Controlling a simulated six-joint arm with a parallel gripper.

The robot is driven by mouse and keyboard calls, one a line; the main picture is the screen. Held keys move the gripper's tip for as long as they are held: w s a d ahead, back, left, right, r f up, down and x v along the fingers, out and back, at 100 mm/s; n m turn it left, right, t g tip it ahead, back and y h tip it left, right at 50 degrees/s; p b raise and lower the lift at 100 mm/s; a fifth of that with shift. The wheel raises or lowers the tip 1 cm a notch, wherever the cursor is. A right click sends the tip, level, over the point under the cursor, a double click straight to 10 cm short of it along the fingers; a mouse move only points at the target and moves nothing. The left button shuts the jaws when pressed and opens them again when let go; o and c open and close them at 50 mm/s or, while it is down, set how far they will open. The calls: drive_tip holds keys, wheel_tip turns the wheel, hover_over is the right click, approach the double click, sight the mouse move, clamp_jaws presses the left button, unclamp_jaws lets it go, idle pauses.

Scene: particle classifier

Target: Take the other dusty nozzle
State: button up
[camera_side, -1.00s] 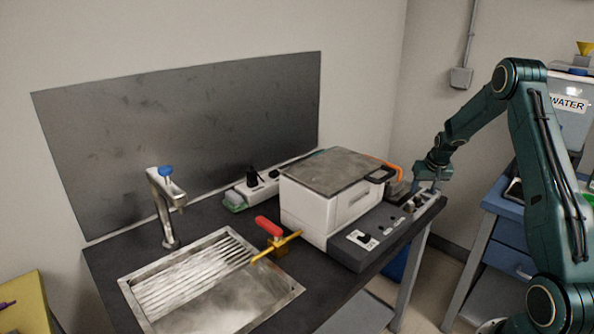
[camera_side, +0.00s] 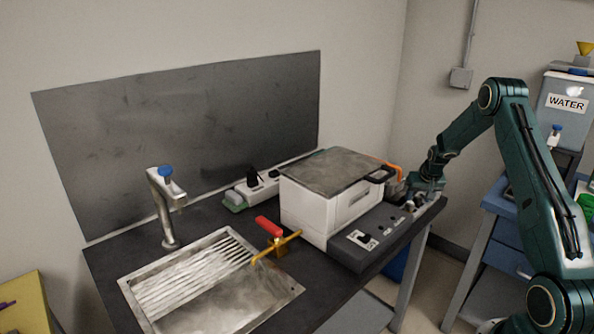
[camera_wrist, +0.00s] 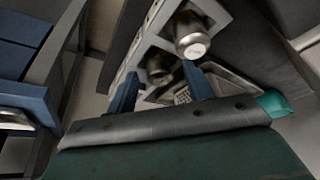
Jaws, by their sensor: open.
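Two metal nozzles show in the wrist view. One silvery nozzle (camera_wrist: 192,38) with a pale round end stands in a grey holder (camera_wrist: 222,14). A darker, brownish nozzle (camera_wrist: 158,68) sits lower, between the lines of my fingers. The fingers point toward the nozzles; contact cannot be told. In the side view, my gripper (camera_side: 426,187) is low over the right end of the grey machine base (camera_side: 345,256). The nozzles there are small and partly hidden by it.
A white box machine (camera_side: 305,211) with a grey lid stands left of my gripper. A sink (camera_side: 200,290), a tap (camera_side: 165,210) and a red-handled valve (camera_side: 270,228) are further left. A water tank (camera_side: 566,120) and blue drawers (camera_side: 510,240) are at right.

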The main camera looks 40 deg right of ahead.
sight(419, 197)
idle(0.4)
drive_tip(key=c, duration=1.1)
drive_tip(key=shift+r, duration=0.1)
wheel_tip(419, 197, up, 20)
drive_tip(key=shift+f, duration=0.1)
idle(0.4)
